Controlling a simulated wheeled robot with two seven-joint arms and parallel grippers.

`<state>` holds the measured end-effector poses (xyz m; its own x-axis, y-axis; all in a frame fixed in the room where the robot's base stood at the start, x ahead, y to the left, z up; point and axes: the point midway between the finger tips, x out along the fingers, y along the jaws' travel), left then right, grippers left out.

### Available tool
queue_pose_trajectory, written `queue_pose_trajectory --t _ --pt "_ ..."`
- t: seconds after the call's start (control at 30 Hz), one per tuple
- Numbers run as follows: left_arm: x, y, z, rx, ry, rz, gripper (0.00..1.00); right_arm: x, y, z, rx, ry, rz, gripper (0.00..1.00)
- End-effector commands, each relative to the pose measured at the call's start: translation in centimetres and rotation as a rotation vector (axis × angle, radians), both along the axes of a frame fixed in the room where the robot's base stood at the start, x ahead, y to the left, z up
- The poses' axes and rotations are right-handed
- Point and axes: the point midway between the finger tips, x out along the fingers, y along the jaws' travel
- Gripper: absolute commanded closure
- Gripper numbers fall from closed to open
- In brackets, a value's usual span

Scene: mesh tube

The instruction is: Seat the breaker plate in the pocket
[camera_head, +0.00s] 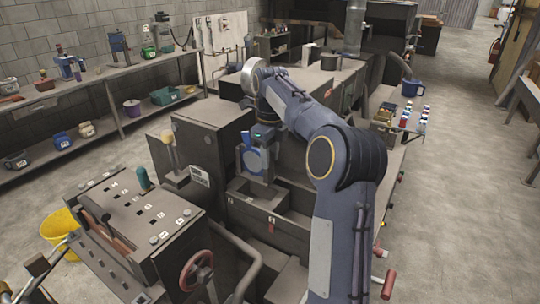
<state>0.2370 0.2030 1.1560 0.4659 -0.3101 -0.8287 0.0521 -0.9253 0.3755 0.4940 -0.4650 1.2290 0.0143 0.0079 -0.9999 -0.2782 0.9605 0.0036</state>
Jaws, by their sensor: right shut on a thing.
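My right arm comes in from the bottom right, and its gripper (257,172) hangs over the middle of the dark machine. The gripper is small and partly hidden by its own wrist. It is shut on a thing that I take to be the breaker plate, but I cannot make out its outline. Below the gripper is a dark rectangular opening (268,194) in the machine's top. I cannot tell whether this is the pocket, or whether the held thing touches it.
A sloped control panel (130,205) and a red handwheel (197,270) stand at the front left. A tall dark housing (213,148) rises left of the gripper. A yellow bucket (60,226) is on the floor. Several small bottles (424,118) stand at right. The floor beyond them is clear.

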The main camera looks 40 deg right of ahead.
Motion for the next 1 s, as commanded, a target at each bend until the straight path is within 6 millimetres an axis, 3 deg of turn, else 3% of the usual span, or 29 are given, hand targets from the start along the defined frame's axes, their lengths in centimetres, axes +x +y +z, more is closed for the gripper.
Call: queue_pose_trajectory --t 0.63,1.0 --pt "0.0 0.0 0.0 0.0 0.0 0.0 0.64 0.1 0.0 0.6 -0.001 -0.007 -0.001 1.0" --pt "0.0 0.0 -1.9 0.0 0.0 0.0 0.64 0.0 0.0 -2.2 0.0 -0.006 -0.002 1.0"
